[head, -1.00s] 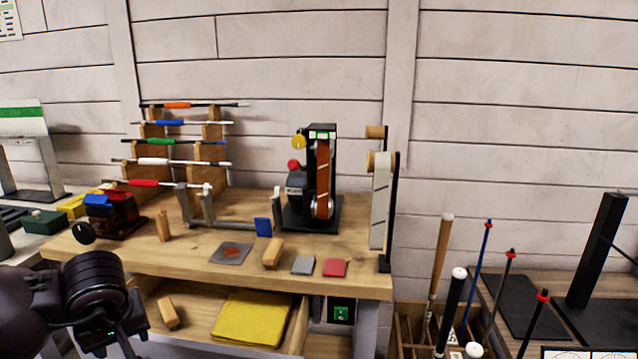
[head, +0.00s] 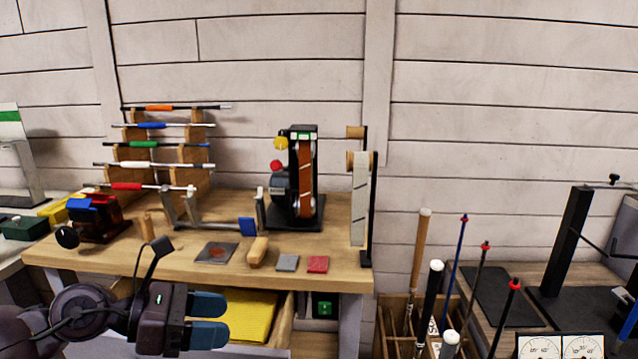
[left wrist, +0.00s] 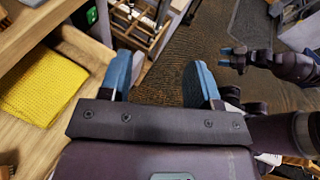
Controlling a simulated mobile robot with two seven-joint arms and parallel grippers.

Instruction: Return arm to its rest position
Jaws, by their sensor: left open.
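My left gripper (head: 212,320) is low at the left of the head view, in front of the workbench (head: 330,277) and its open drawer. Its two blue fingers point right and stand apart, with nothing between them. The same open gripper shows in the left wrist view (left wrist: 160,82), over the floor beside the drawer. A second gripper with blue fingers, my right one (left wrist: 232,58), shows small at the upper right of the left wrist view. Its opening is too small to judge.
The open drawer holds a yellow cloth (head: 252,312), close to my left gripper. A belt sander (head: 303,180) and a rack of shafts (head: 190,160) stand on the bench. A wooden bin of clubs (head: 395,310) is right of the bench.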

